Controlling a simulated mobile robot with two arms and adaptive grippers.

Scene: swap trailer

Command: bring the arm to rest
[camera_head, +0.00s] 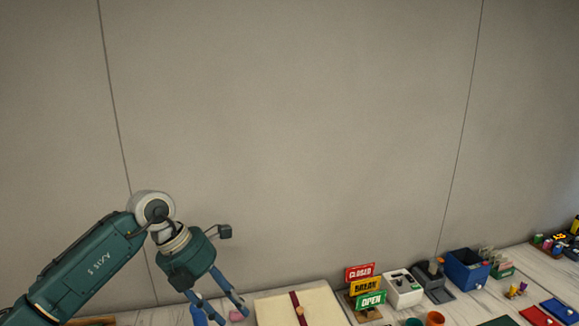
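My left arm, dark green, comes in from the lower left. Its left gripper (232,316) hangs at the bottom of the head view with its blue fingers pointing down and to the right. The fingers are apart, and nothing shows held between them. The lower fingertip is close to the picture's bottom edge. My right arm and gripper are not in view.
A counter (334,287) runs along the bottom against a grey wall (300,130). On it are a cream board with a dark red strap (275,308), stacked signs (371,299), a white box (403,287) and a blue bin (465,268).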

